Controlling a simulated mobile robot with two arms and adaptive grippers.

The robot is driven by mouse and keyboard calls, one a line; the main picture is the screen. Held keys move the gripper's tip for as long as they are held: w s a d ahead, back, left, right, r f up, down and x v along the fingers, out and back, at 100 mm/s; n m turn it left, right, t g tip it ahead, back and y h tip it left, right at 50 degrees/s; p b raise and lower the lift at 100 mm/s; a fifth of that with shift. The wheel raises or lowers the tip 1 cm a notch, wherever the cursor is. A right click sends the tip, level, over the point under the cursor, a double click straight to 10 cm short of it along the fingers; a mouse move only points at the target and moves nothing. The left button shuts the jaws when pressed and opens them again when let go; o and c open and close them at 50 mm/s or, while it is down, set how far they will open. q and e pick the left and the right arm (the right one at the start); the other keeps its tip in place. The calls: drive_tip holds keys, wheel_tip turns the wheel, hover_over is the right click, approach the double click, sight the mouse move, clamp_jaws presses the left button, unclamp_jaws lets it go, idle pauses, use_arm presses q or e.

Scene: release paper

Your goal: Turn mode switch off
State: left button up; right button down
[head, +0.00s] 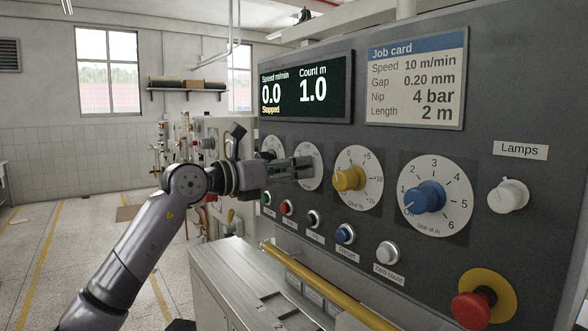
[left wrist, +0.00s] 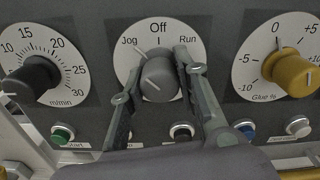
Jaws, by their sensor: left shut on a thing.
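The mode switch (left wrist: 158,80) is a grey knob on a white round plate marked Jog, Off and Run. The Off mark is at the top of the plate. My right gripper is not in view.
A black m/min knob (left wrist: 33,77) is left of the switch and a yellow Glue knob (head: 348,178) right of it. Several push buttons sit below. The display (head: 306,86) reads 0.0, Stopped. A yellow rail (head: 325,288) runs below the panel; a red emergency button (head: 472,308) is lower right.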

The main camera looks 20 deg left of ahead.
use_arm(q)
drive_tip(key=shift+c, duration=1)
drive_tip(key=m+b, duration=0.2)
drive_tip(key=m, duration=0.1)
drive_tip(key=shift+m, duration=0.3)
drive_tip(key=m+b, duration=0.1)
drive_tip(key=m, duration=0.4)
drive_tip(key=shift+r, duration=0.1)
drive_tip(key=o, duration=1.2)
drive_tip(key=shift+a, duration=0.1)
